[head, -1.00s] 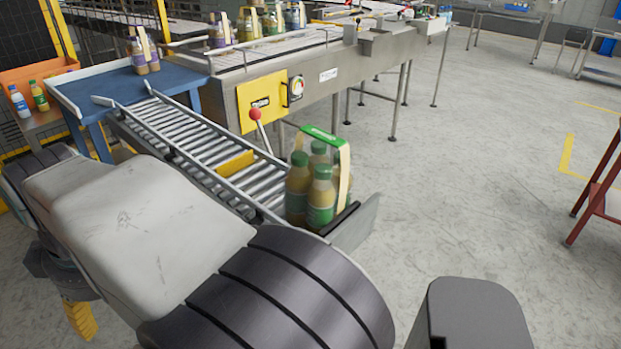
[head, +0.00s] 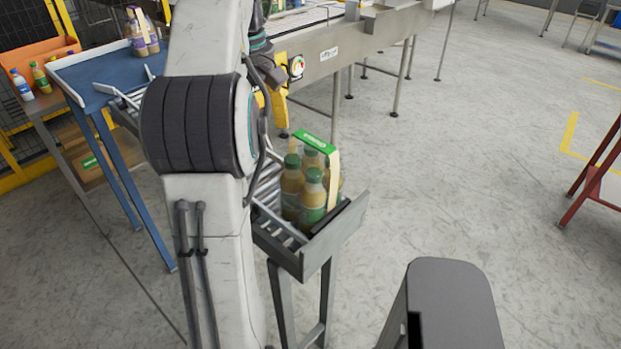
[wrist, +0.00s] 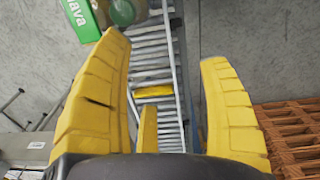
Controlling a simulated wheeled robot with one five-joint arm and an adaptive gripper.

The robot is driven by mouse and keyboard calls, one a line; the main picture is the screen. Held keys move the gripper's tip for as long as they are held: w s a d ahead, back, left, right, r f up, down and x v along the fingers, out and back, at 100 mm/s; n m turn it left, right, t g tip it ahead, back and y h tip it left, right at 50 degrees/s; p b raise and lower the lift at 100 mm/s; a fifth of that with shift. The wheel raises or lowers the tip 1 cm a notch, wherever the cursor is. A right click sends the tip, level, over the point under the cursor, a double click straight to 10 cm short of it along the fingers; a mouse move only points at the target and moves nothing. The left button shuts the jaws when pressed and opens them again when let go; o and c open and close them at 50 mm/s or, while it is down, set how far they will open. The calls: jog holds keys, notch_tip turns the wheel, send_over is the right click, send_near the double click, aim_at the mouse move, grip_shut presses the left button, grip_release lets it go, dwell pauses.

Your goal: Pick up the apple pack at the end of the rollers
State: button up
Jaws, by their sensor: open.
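The apple pack (head: 313,192) stands upright at the near end of the rollers (head: 267,190), against the end stop. It holds several amber bottles with green caps and green labels under a green-topped carrier with a pale strap. In the wrist view, part of the pack's green top (wrist: 75,32) and a green cap show at the upper left, outside my fingers. My gripper (wrist: 165,52) is open and empty, with the rollers in view between its yellow fingers. In the head view my arm hides most of the roller track, and my gripper shows only partly behind it.
A blue table (head: 95,82) with a purple-capped pack (head: 142,35) stands at the upper left, beside an orange bin (head: 35,58). The steel conveyor (head: 345,50) runs behind the rollers. A red stand (head: 597,175) is at the right. Floor right of the pack is clear.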

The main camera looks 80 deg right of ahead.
notch_tip(320, 180, up, 2)
jog(key=m+p, duration=0.1)
jog(key=p, duration=0.1)
send_over(314, 137)
jog(key=shift+w+d+r+y, duration=0.15)
jog(key=shift+w+r+y, duration=0.05)
jog(key=shift+w+y, duration=0.1)
jog(key=shift+s+f+b, duration=0.15)
jog(key=shift+s+b, duration=0.1)
jog(key=shift+b, duration=0.05)
jog(key=shift+a+f+b, duration=0.15)
jog(key=shift+f+b, duration=0.35)
jog(key=shift+f, duration=0.8)
jog(key=shift+a+f+b, duration=0.1)
jog(key=shift+f+b, duration=0.4)
jog(key=shift+f, duration=1.7)
jog(key=c, duration=1.4)
jog(key=shift+r, duration=0.1)
